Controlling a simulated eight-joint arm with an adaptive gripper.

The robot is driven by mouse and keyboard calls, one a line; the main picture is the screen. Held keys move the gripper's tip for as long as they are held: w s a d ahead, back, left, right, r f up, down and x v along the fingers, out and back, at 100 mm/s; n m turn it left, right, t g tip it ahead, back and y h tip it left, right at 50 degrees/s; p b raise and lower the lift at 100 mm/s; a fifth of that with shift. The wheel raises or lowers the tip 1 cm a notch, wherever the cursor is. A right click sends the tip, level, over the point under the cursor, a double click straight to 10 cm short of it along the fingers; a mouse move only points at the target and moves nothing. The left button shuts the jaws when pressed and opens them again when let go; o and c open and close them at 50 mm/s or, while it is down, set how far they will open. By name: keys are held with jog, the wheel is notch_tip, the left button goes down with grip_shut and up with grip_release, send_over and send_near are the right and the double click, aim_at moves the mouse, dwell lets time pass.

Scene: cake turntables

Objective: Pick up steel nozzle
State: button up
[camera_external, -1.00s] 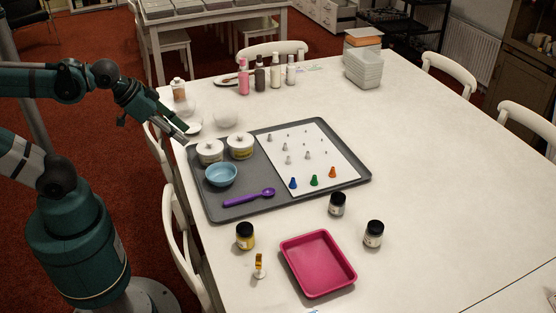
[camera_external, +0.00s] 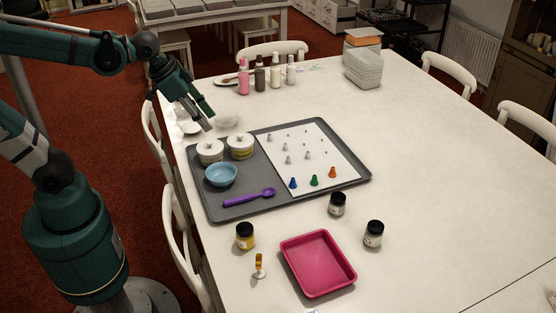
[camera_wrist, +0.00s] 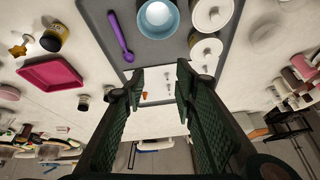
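Several small steel nozzles (camera_external: 289,160) stand in rows on the white sheet (camera_external: 326,159) on the right half of the grey tray (camera_external: 235,210). Blue (camera_external: 293,183), green (camera_external: 314,181) and orange (camera_external: 333,173) nozzles stand at the sheet's front edge. My gripper (camera_external: 208,118) is in the air by the tray's back left corner, left of the nozzles, pointing down and right. In the wrist view my gripper (camera_wrist: 160,76) is open and empty. The white sheet with some tiny nozzles shows beyond and between its fingers, which hide part of it.
Two white-lidded tubs (camera_external: 210,152) (camera_external: 240,146), a blue bowl (camera_external: 221,175) and a purple scoop (camera_external: 249,198) are on the tray's left half. A pink tray (camera_external: 318,264) and small jars (camera_external: 245,236) stand in front. Bottles (camera_external: 244,78) stand behind. The table's right side is clear.

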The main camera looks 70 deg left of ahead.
jog(key=w+m+g+p, duration=0.1)
jog(key=w+m+p, duration=0.1)
jog(key=w, duration=0.6)
jog(key=m+g+p, duration=0.4)
jog(key=m+p, duration=0.1)
jog(key=p, duration=0.1)
send_over(288, 160)
notch_tip(288, 160, down, 15)
jog(key=shift+a+f, duration=0.35)
jog(key=shift+f, duration=0.2)
jog(key=shift+f, duration=0.15)
jog(key=shift+f, duration=1.15)
jog(key=shift+w+f+b, duration=0.15)
jog(key=shift+f+b, duration=0.6)
jog(key=shift+f, duration=1.9)
